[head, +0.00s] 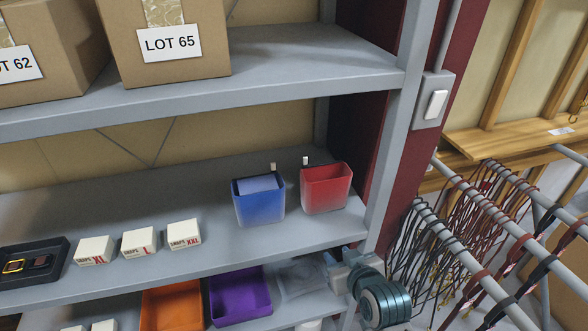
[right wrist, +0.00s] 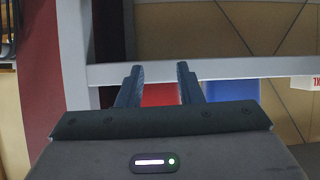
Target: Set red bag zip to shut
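The red bag (head: 325,196) stands upright on the middle shelf, near the right post. Its top looks open, with a dark red inside. A small pale tab (head: 305,160), perhaps its zip pull, stands at its back left corner. My right gripper (head: 332,260) is below and in front of the red bag, near the shelf's front edge, apart from it. In the right wrist view the gripper (right wrist: 158,78) has its two fingers spread with nothing between them. Part of the red bag (right wrist: 160,95) shows beyond them, partly hidden. My left gripper is not in view.
A blue bag (head: 259,204) stands just left of the red one. Snaps boxes (head: 139,242) and a black tray (head: 62,250) lie further left. Orange (head: 172,308) and purple (head: 240,296) bins sit below. A rail with hanging straps (head: 470,262) is at right.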

